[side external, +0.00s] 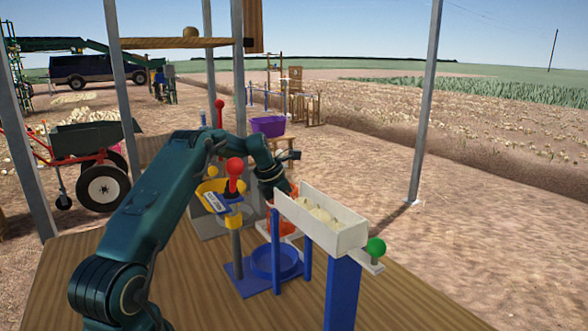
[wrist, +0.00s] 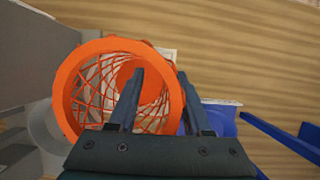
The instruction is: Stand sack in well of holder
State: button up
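The orange net sack (wrist: 83,62) has a stiff orange rim and an open mouth, seen from above in the wrist view. In the side view the sack (side external: 284,224) is partly hidden behind a blue post and the white trough. My gripper (wrist: 160,75) is over the right side of its mouth: one finger inside, the other outside the rim, with a gap between them. In the side view my gripper (side external: 286,192) is just above the sack. The blue holder with its round well (side external: 276,262) stands in front of the sack; part of it shows in the wrist view (wrist: 218,120).
A white trough (side external: 322,222) holding onions stands on a blue post (side external: 342,292) to the right. A green knob (side external: 376,247) sticks out beside it. The wooden table (side external: 190,290) is clear in front.

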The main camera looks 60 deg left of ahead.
jog(key=v, duration=1.2)
jog(key=shift+s+a, duration=0.1)
jog(key=shift+a, duration=0.2)
